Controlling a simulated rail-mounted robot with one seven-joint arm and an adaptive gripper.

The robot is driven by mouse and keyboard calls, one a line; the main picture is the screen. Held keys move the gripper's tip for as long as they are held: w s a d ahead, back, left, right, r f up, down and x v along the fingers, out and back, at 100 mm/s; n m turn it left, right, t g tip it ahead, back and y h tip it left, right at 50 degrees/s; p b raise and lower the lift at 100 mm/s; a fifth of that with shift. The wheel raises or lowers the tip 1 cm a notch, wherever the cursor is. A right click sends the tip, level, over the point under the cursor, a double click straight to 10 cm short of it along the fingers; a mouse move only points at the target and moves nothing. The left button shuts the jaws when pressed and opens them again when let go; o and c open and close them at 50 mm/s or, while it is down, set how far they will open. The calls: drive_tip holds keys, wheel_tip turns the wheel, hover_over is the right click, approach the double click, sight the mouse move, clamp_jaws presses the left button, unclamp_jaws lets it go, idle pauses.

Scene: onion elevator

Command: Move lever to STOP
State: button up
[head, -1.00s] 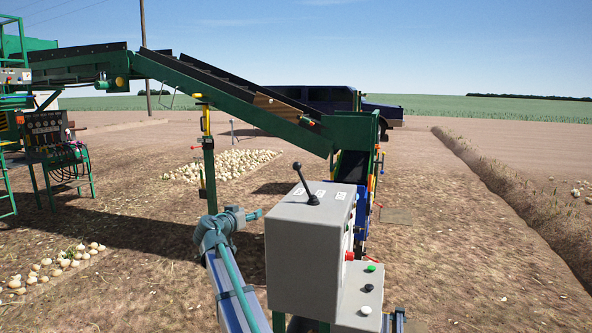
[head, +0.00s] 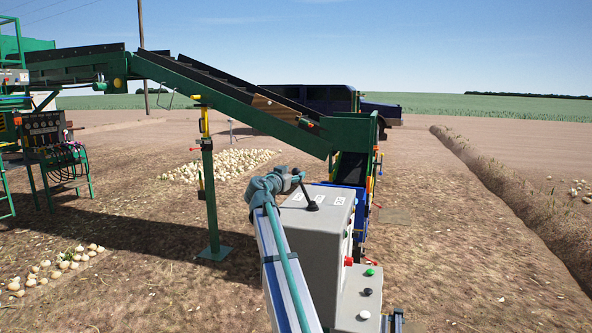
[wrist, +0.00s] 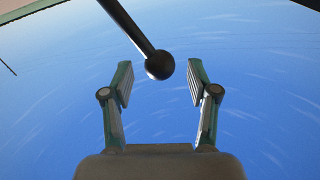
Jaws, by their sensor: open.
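The lever (head: 307,195) is a dark rod with a round black knob on top of a grey control box (head: 318,245). It leans to the left in the head view. My gripper (head: 288,178) is at the knob from the left and partly hides it. In the wrist view, the knob (wrist: 160,65) sits between the open fingertips of my gripper (wrist: 159,75), with a gap on each side. White labels (head: 318,197) lie on the box top, too small to read.
Red, green, black and white buttons (head: 367,291) are on the box's lower right panel. A green conveyor (head: 225,95) rises behind, with a post (head: 209,190) on the left. Onion piles (head: 225,164) lie on the ground.

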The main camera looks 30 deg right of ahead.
drive_tip(key=shift+x, duration=1.35)
clamp_jaws()
